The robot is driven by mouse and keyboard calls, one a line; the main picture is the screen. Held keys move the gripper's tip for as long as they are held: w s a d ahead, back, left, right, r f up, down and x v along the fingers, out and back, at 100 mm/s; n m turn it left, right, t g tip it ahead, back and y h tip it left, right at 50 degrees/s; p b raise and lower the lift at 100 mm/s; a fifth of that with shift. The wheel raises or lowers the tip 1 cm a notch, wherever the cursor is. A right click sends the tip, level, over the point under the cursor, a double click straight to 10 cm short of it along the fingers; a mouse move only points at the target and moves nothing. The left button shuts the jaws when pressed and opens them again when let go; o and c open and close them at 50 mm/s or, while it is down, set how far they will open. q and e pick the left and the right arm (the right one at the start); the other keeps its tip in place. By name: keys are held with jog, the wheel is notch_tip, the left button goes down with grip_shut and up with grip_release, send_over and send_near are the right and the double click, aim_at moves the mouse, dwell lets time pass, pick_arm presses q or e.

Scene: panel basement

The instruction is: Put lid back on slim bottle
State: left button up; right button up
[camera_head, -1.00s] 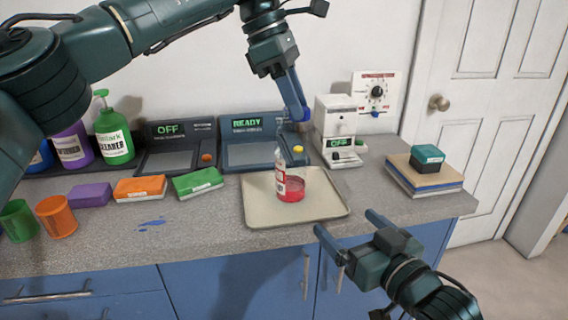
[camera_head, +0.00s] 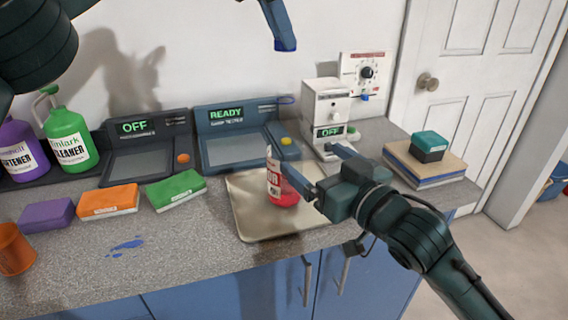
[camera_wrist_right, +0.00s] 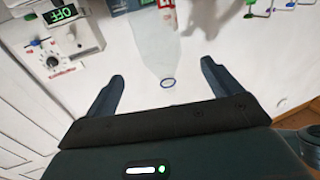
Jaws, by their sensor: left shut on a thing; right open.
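The slim bottle (camera_head: 285,190), clear with red liquid and a white label, stands upright on the tray (camera_head: 247,222); its top is hard to make out in the head view. In the right wrist view the clear bottle (camera_wrist_right: 157,50) tapers to a narrow neck with a blue ring at the mouth. My right gripper (camera_head: 324,172) is open beside the bottle, and its fingers (camera_wrist_right: 162,72) flank the neck in the wrist view without visibly gripping it. My left gripper (camera_head: 285,43) is high above the counter, shut on a small dark-blue piece, apparently the lid; its fingers mostly hide it.
Behind the tray stand the READY device (camera_head: 235,150) and a white OFF machine (camera_head: 327,115). Sponges (camera_head: 175,190) lie left of the tray; bottles (camera_head: 67,140) stand further left.

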jog(key=x, duration=1.2)
jog(key=c, duration=1.5)
pick_arm(q)
send_over(292, 95)
jog(key=a, duration=0.2)
jog(key=shift+w+f, duration=0.15)
jog(key=shift+f, duration=1.1)
jog(key=shift+w+f, duration=0.15)
jog(key=shift+f, duration=1.1)
pick_arm(e)
jog(key=shift+o, duration=0.2)
pick_arm(q)
jog(key=shift+f, duration=0.1)
jog(key=shift+f, duration=0.75)
jog(key=shift+f, duration=0.6)
